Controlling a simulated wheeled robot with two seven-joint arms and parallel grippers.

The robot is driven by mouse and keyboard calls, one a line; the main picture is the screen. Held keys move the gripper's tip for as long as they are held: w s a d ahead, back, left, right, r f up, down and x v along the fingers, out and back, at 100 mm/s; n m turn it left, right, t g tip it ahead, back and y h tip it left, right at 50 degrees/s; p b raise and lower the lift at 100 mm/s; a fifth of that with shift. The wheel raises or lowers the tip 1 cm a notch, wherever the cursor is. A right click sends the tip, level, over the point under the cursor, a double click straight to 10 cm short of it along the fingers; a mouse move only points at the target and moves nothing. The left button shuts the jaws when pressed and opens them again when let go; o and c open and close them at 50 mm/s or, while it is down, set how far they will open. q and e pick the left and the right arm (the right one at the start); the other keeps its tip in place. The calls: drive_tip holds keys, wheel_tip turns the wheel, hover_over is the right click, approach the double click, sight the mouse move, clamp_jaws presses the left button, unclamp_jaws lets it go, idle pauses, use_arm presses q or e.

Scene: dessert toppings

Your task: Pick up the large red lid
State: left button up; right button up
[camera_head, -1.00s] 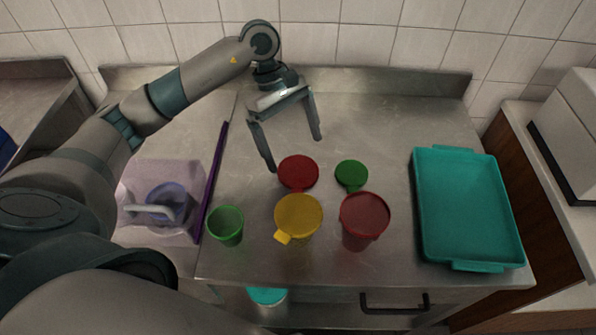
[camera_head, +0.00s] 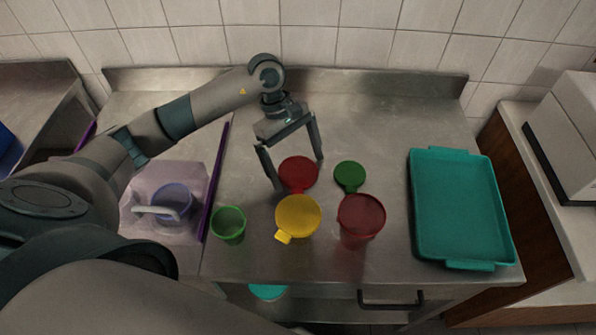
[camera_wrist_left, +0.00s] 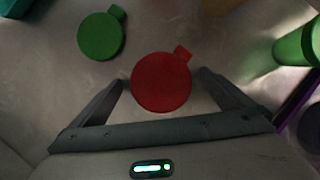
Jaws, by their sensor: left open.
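The red lid (camera_head: 299,173) is a flat disc with a small tab, lying on the steel counter behind the yellow lid. It also shows in the left wrist view (camera_wrist_left: 161,82), with its tab toward the upper right. My left gripper (camera_head: 300,172) is open, its two fingers on either side of the red lid; in the left wrist view the fingers (camera_wrist_left: 161,85) flank it without visible contact. How high the fingertips are above the counter I cannot tell exactly. My right gripper is not in view.
A green lid (camera_head: 349,176) lies right of the red lid. A yellow lid (camera_head: 298,216), a red cup (camera_head: 361,222) and a green cup (camera_head: 229,226) stand nearer the front. A teal tray (camera_head: 418,215) is at the right. The counter behind is clear.

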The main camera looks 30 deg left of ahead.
sight(297, 170)
use_arm(q)
drive_tip(key=shift+c, duration=0.3)
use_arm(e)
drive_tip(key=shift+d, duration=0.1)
use_arm(q)
drive_tip(key=c, duration=1)
drive_tip(key=shift+r, duration=0.1)
drive_tip(key=shift+c, duration=0.2)
drive_tip(key=shift+r+b, duration=0.3)
drive_tip(key=shift+r, duration=0.15)
wheel_tip(297, 170, up, 9)
drive_tip(key=b, duration=0.3)
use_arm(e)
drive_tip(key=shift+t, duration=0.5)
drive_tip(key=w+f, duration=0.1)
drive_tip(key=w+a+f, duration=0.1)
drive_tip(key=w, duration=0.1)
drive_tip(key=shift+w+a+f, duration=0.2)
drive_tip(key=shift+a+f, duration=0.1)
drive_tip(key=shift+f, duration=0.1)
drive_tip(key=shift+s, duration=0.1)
